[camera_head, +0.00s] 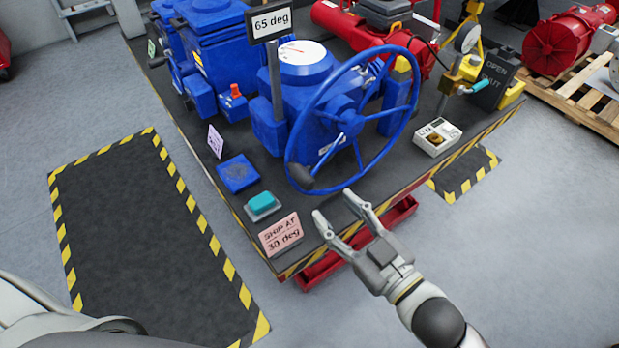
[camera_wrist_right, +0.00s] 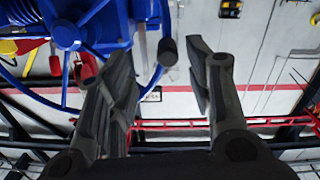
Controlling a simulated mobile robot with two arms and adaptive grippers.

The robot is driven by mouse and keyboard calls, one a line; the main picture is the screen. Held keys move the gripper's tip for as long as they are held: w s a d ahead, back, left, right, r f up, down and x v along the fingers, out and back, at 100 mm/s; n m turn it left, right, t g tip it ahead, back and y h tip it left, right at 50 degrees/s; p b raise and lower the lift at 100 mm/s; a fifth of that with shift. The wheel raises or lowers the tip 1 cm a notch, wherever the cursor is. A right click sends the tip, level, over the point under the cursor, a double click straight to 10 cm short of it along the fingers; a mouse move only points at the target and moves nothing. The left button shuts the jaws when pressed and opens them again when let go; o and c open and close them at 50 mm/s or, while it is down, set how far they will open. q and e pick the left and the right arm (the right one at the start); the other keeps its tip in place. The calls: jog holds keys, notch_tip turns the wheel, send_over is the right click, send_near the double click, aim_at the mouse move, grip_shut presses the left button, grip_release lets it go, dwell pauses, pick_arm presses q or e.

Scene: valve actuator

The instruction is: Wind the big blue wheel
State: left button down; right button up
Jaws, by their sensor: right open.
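The big blue wheel (camera_head: 345,121) stands tilted on the front of a blue valve actuator (camera_head: 283,88). A dark knob handle (camera_head: 301,176) sits at the lower left of its rim. A sign (camera_head: 271,22) above reads 65 deg. A pink card (camera_head: 281,234) reads STOP AT 30 deg. My right gripper (camera_head: 335,206) is open and empty, below and right of the knob, apart from the wheel. In the right wrist view the wheel (camera_wrist_right: 67,36) is at upper left, and the knob (camera_wrist_right: 168,52) appears between the open fingertips. My left gripper is not in view.
The actuator's dark bench (camera_head: 180,97) has a striped edge. A teal button (camera_head: 261,201), a blue plate (camera_head: 237,173) and a white box (camera_head: 437,137) lie on it. Red equipment (camera_head: 569,40) stands on a pallet at right. A striped black floor mat (camera_head: 145,230) lies left.

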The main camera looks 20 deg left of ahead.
aim_at(301, 177)
jog(key=p+x, duration=0.1)
jog(key=x, duration=0.2)
jog(key=r+x, duration=0.1)
jog(key=x, duration=0.2)
jog(key=p+x, duration=0.1)
jog(key=x, duration=0.1)
jog(key=shift+a+r+p, duration=0.3)
jog(key=shift+a+p, duration=0.05)
jog(key=shift+a, duration=0.25)
jog(key=shift+x, duration=0.85)
jog(key=shift+s+f, duration=0.1)
jog(key=shift+c, duration=0.5)
grip_shut()
